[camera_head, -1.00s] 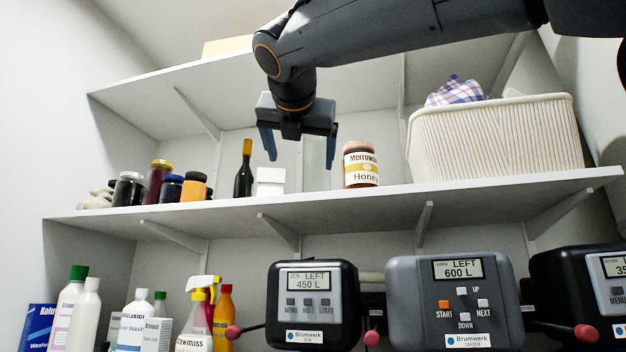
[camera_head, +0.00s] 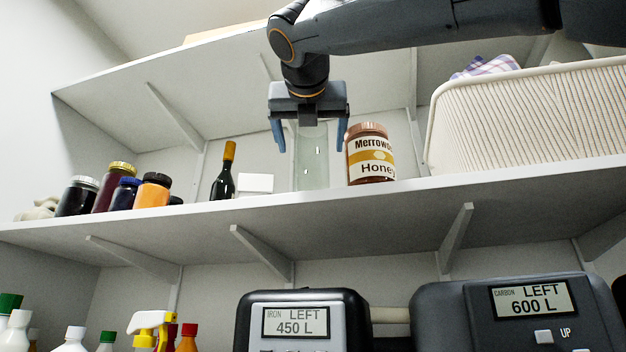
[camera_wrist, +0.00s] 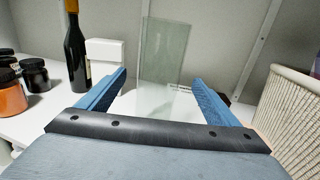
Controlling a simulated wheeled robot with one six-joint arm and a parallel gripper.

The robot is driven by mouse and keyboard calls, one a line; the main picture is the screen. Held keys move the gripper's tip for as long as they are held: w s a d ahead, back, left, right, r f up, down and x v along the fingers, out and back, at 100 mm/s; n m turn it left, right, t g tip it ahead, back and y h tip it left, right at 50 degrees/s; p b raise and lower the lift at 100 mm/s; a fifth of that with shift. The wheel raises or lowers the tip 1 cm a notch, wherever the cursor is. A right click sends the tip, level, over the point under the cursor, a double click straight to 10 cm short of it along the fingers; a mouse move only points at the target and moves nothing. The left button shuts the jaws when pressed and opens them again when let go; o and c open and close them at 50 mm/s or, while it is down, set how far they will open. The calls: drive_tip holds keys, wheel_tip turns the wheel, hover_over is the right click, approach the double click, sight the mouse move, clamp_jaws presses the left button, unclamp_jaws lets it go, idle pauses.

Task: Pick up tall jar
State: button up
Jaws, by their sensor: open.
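A tall, clear, pale green glass piece (camera_head: 312,172), which looks like the tall jar, stands upright on the middle shelf, left of the honey jar. It also shows in the wrist view (camera_wrist: 166,45), straight ahead beyond the fingertips. My gripper (camera_head: 310,146) points down in the head view, open and empty, its fingers spanning either side of the glass's upper part in the picture. In the wrist view the fingers (camera_wrist: 160,76) are apart, and the glass appears behind the gap between them. Contact is not visible.
The honey jar (camera_head: 370,157) stands close right of the glass. A white box (camera_head: 255,184) and a dark bottle (camera_head: 223,178) are to the left, with several jars further left. A ribbed basket (camera_head: 520,115) fills the right. An upper shelf (camera_head: 190,85) is above.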

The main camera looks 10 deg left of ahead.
sight(310, 148)
drive_tip(key=w, duration=0.2)
drive_tip(key=w+p, duration=0.2)
drive_tip(key=w, duration=0.1)
drive_tip(key=shift+w+a, duration=0.35)
drive_tip(key=shift+a, duration=0.05)
drive_tip(key=w+p, duration=0.3)
drive_tip(key=w, duration=0.2)
drive_tip(key=shift+w+a+r, duration=0.15)
drive_tip(key=shift+w, duration=0.05)
drive_tip(key=c, duration=1.5)
drive_tip(key=shift+o, duration=0.2)
drive_tip(key=shift+r, duration=0.1)
